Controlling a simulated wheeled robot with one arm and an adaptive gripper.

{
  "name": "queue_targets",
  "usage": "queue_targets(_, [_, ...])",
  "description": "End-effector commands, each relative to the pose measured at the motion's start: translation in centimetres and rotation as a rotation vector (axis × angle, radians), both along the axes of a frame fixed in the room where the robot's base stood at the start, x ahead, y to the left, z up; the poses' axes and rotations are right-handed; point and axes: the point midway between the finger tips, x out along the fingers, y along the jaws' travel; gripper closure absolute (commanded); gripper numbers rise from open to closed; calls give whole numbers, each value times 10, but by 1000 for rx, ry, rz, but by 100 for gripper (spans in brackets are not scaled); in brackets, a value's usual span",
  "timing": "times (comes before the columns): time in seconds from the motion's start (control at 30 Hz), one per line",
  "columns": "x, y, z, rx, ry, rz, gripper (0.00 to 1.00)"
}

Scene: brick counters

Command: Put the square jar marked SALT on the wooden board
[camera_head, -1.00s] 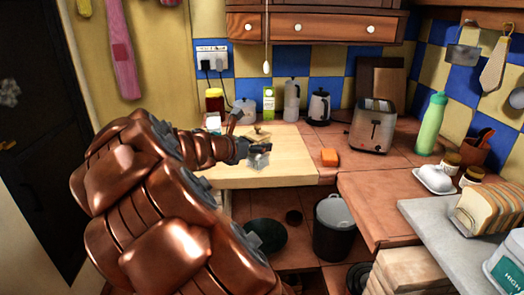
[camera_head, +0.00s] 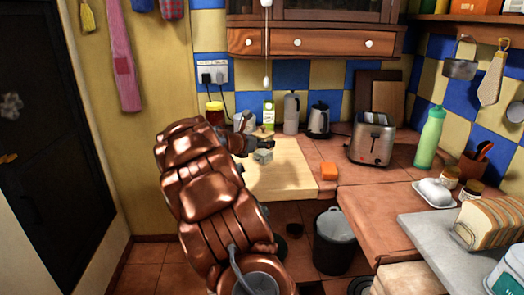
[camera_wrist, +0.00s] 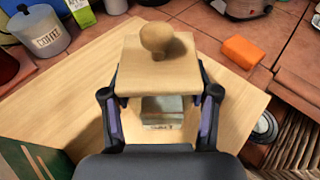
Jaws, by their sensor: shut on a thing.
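The square jar (camera_head: 263,156) is pale grey with a wooden lid (camera_wrist: 150,75) and a round wooden knob (camera_wrist: 155,40). In the wrist view my gripper (camera_wrist: 160,100) is shut on it, one finger on each side. A small label shows low on the jar, but I cannot read it. The wooden board (camera_head: 283,178) is pale and lies on the counter; it fills much of the wrist view too (camera_wrist: 60,95). The jar is over the board. I cannot tell whether its base touches the wood. In the head view my gripper (camera_head: 246,146) is partly hidden by the jar and arm.
A canister marked COFFEE (camera_wrist: 42,32) and a green carton (camera_wrist: 80,12) stand behind the board. An orange block (camera_head: 329,171) and a toaster (camera_head: 371,138) are to its right. A dark bin (camera_head: 335,240) stands below the counter edge.

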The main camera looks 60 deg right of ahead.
Motion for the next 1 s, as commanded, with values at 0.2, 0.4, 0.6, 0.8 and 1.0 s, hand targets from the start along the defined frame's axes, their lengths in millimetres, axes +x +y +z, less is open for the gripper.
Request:
queue_targets(0.2, [1,-2,-15,0,2,1,100])
queue_targets(0.4, [2,-2,-33,-1,-1,3,100])
queue_targets(0.6, [2,-2,-34,-2,-2,3,100])
queue_targets(0.8, [2,-2,-37,-1,-1,2,100])
queue_targets(1.0, [1,-2,-38,0,-2,2,24])
